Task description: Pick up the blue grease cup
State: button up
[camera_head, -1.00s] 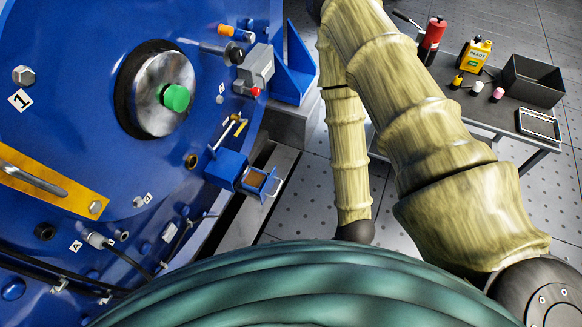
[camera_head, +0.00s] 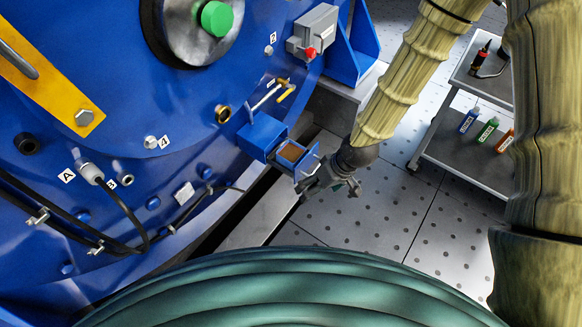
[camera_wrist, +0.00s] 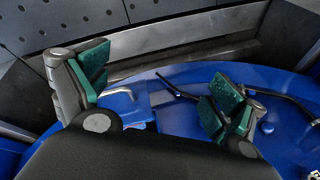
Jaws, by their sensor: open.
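No thing in view is clearly a blue grease cup. A small blue bottle with a white label (camera_head: 469,120) stands on the cart's lower shelf, well to the right of my gripper. My gripper (camera_head: 328,186) is open and looks empty, at the front of a blue box (camera_head: 262,135) on the motor. The box's open drawer (camera_head: 290,152) holds a brown block and has a metal handle. My gripper overlaps the handle's lower end; whether they touch I cannot tell. In the wrist view the spread green-padded fingers (camera_wrist: 160,90) have blue motor surface and a pale bent rod behind them.
The blue motor housing (camera_head: 130,130) fills the left, with black cables (camera_head: 135,220) and a brass fitting (camera_head: 222,113). The cart (camera_head: 450,150) also holds a green bottle (camera_head: 487,130) and an orange one (camera_head: 507,141). Perforated floor (camera_head: 375,220) lies open between motor and cart.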

jog(key=w+a+n+b, duration=0.1)
jog(key=w+b, duration=0.1)
jog(key=w, duration=0.1)
jog(key=w+a+n+b, duration=0.1)
jog(key=w+b, duration=0.1)
jog(key=b, duration=0.1)
jog(key=w+a+r+n+b, duration=0.1)
jog(key=w+b, duration=0.1)
jog(key=w, duration=0.1)
jog(key=shift+w+a+r+t, duration=0.1)
jog(key=shift+w+a+t, duration=0.05)
jog(key=shift+w+t, duration=0.25)
jog(key=n+t+b, duration=0.1)
jog(key=n+b, duration=0.1)
jog(key=b, duration=0.3)
send_near(288, 157)
jog(key=shift+h, duration=0.3)
jog(key=shift+a+b+x, duration=0.2)
jog(key=shift+b+x, duration=1.2)
jog(key=shift+a+b+x, duration=0.15)
jog(key=shift+b+x, duration=1.2)
jog(key=shift+x, duration=0.05)
jog(key=shift+r, duration=0.2)
jog(key=shift+c, duration=0.2)
jog(key=c, duration=0.9)
jog(key=shift+d, duration=0.1)
jog(key=shift+c, duration=0.7)
